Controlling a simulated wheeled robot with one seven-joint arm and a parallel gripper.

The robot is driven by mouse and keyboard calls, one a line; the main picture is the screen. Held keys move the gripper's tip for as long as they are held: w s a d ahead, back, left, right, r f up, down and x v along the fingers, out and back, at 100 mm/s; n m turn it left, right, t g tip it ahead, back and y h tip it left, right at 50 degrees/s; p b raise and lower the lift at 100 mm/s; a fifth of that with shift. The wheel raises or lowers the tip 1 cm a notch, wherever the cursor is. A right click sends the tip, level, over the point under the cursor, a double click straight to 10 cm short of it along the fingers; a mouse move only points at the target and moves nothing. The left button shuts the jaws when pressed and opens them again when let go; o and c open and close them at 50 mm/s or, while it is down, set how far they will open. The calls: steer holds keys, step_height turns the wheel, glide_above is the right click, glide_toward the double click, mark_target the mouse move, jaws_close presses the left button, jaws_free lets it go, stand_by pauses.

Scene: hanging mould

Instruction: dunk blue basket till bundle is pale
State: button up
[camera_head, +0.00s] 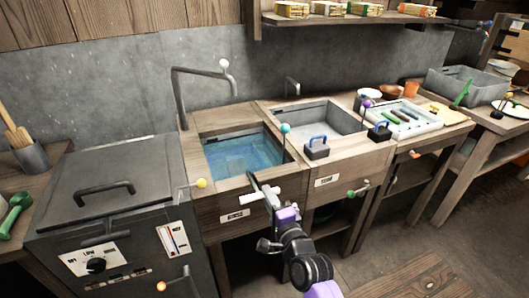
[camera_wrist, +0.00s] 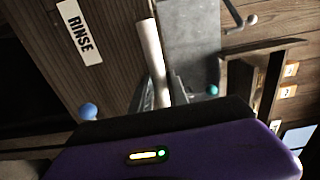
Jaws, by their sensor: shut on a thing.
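My gripper (camera_head: 272,207) is at the front edge of the rinse sink (camera_head: 224,187), shut on a white handle (camera_head: 253,196). The handle also shows in the wrist view (camera_wrist: 152,55), running up from the jaws. A dark bar (camera_head: 253,181) runs from near the handle to the sink's front rim. The sink holds clear blue water (camera_head: 225,152). A faint shape lies under the water; I cannot tell whether it is the blue basket. I cannot make out the bundle or its colour. My fingertips are mostly hidden.
A bent tap (camera_head: 203,70) stands behind the rinse sink. A lidded grey unit (camera_head: 108,163) stands to the left. A teal-knobbed rod (camera_head: 285,129) rises between the sinks.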

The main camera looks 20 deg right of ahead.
step_height(320, 180, up, 14)
steer(key=p, duration=1.2)
steer(key=shift+w, duration=0.15)
steer(key=shift+f, duration=0.2)
